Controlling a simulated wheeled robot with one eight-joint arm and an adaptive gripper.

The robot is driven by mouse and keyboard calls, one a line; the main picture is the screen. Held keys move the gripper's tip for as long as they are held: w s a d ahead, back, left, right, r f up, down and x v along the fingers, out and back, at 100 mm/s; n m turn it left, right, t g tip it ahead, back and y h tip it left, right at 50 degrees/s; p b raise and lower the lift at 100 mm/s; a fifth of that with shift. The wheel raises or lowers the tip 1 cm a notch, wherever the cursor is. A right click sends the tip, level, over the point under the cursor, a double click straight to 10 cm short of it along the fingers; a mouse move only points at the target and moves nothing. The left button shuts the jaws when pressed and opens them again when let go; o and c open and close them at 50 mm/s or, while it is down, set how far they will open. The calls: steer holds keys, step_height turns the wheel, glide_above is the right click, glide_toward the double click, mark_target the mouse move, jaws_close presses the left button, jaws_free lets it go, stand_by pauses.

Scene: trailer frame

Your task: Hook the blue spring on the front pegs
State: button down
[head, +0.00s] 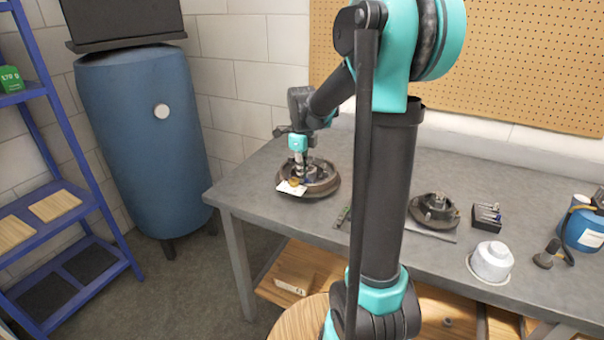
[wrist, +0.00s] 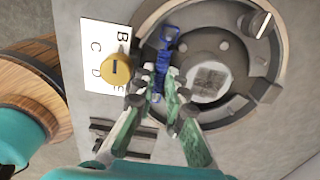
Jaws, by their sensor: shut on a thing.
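The blue spring (wrist: 162,62) is between the fingertips of my gripper (wrist: 166,95) in the wrist view. The gripper is shut on it. One looped end of the spring points up in the picture, over the left part of a dark round drum assembly (wrist: 240,110). I cannot tell whether either end touches a peg. Pale round studs (wrist: 223,44) show inside the drum; which are the front pegs is unclear. In the head view my gripper (head: 299,165) is low over the drum assembly (head: 322,187) at the bench's left end, and the spring is too small to make out.
A white lettered card (wrist: 97,45) with a brass round piece (wrist: 116,68) lies beside the drum. On the grey bench (head: 260,165) to the right are a second round assembly (head: 434,211), a black holder (head: 486,215), a white container (head: 491,262) and a blue canister (head: 584,230).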

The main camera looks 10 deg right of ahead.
steer(key=c, duration=1.5)
jaws_free()
steer(key=c, duration=0.3)
steer(key=shift+r, duration=3.5)
